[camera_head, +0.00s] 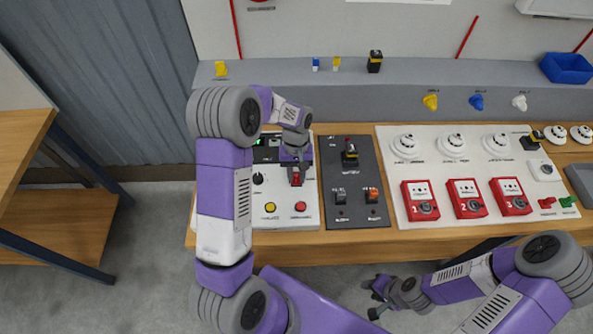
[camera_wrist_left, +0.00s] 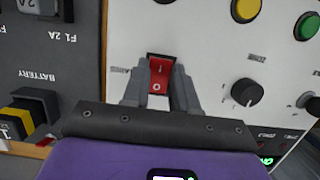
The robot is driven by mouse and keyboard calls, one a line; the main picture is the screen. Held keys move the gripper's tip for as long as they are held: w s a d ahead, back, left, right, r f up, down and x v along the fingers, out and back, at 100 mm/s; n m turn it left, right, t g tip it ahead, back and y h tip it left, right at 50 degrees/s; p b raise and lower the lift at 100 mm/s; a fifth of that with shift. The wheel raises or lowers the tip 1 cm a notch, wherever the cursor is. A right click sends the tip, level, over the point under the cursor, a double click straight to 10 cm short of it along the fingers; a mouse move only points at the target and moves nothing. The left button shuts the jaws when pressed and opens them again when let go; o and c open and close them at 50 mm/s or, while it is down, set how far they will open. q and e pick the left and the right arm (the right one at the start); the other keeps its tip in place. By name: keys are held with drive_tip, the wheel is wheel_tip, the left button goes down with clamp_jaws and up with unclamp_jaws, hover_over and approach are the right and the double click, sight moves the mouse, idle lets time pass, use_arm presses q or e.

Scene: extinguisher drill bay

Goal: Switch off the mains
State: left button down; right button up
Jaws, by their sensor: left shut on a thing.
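The red rocker switch (camera_head: 296,178) is on the white panel (camera_head: 283,212) at the left of the bench. In the left wrist view the switch (camera_wrist_left: 160,72) shows an "O" on its near half, in a black frame; I cannot tell which half is pressed in. My left gripper (camera_head: 297,180) reaches down to it. In the wrist view its grey fingers (camera_wrist_left: 158,92) stand on either side of the switch, shut on it. My right gripper (camera_head: 373,298) is empty, its fingers apart, low in front of the bench.
A black knob (camera_wrist_left: 246,92) and yellow (camera_head: 270,207) and red (camera_head: 300,206) buttons share the white panel. The dark battery panel (camera_head: 357,212) adjoins it at the right. Red call points (camera_head: 420,201) and white detectors (camera_head: 452,145) are farther right. My left arm hides part of the white panel.

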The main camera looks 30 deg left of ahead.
sight(296, 174)
idle(0.3)
use_arm(q)
drive_tip(key=c, duration=0.9)
unclamp_jaws()
drive_tip(key=shift+r, duration=0.1)
drive_tip(key=v, duration=0.7)
drive_tip(key=shift+w+a+r, duration=0.1)
drive_tip(key=shift+a+r, duration=0.05)
drive_tip(key=shift+r, duration=0.05)
